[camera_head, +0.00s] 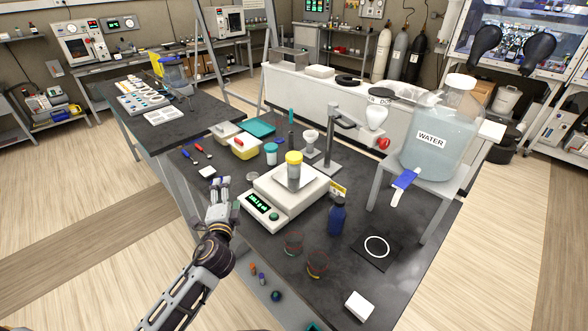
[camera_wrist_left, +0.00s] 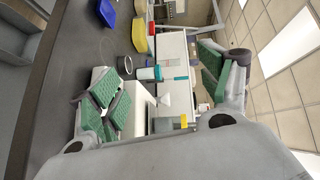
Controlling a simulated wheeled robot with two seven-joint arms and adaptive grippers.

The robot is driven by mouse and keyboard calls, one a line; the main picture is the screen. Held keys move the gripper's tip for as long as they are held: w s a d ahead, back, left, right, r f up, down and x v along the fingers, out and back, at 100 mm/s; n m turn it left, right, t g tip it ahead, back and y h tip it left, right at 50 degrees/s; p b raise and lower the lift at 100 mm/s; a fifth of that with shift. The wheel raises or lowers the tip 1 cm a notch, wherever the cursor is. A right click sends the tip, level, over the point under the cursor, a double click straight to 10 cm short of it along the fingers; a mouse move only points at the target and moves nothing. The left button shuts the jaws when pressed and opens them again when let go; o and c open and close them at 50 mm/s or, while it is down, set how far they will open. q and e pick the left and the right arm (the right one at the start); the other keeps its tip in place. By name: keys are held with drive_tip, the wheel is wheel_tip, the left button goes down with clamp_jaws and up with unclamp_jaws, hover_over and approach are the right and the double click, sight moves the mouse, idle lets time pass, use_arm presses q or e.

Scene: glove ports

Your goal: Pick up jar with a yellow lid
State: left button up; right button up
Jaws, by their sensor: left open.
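The jar with a yellow lid (camera_head: 293,173) stands upright on the white balance (camera_head: 290,197) near the middle of the dark bench in the head view. In the left wrist view its yellow lid (camera_wrist_left: 183,121) shows low in the picture, partly cut off by my gripper's housing. My left gripper (camera_head: 221,184) is left of the balance, apart from the jar. Its green-padded fingers (camera_wrist_left: 160,82) are spread wide with nothing held between them. My right gripper is in neither view.
A jar with a turquoise lid (camera_head: 271,155) and a yellow bin (camera_head: 244,147) stand behind the balance. A stand (camera_head: 335,140) rises behind the yellow-lid jar. A blue bottle (camera_head: 337,217) and two beakers are in front right. A water carboy (camera_head: 437,130) sits on a raised shelf at right.

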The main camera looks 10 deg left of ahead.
use_arm(q)
drive_tip(key=w+d+r+m+t+h, duration=0.45)
drive_tip(key=r+m, duration=0.25)
drive_tip(key=m, duration=0.3)
drive_tip(key=m+g+h, duration=0.5)
drive_tip(key=m+h, duration=0.5)
drive_tip(key=m, duration=0.9)
approach(288, 160)
drive_tip(key=shift+s+a+r+y, duration=0.1)
drive_tip(key=shift+s+y, duration=0.15)
drive_tip(key=shift+s, duration=0.1)
drive_tip(key=shift+w+r, duration=0.1)
drive_tip(key=shift+w, duration=0.05)
drive_tip(key=shift+p+x, duration=0.45)
drive_tip(key=shift+x, duration=3.45)
drive_tip(key=shift+w, duration=0.2)
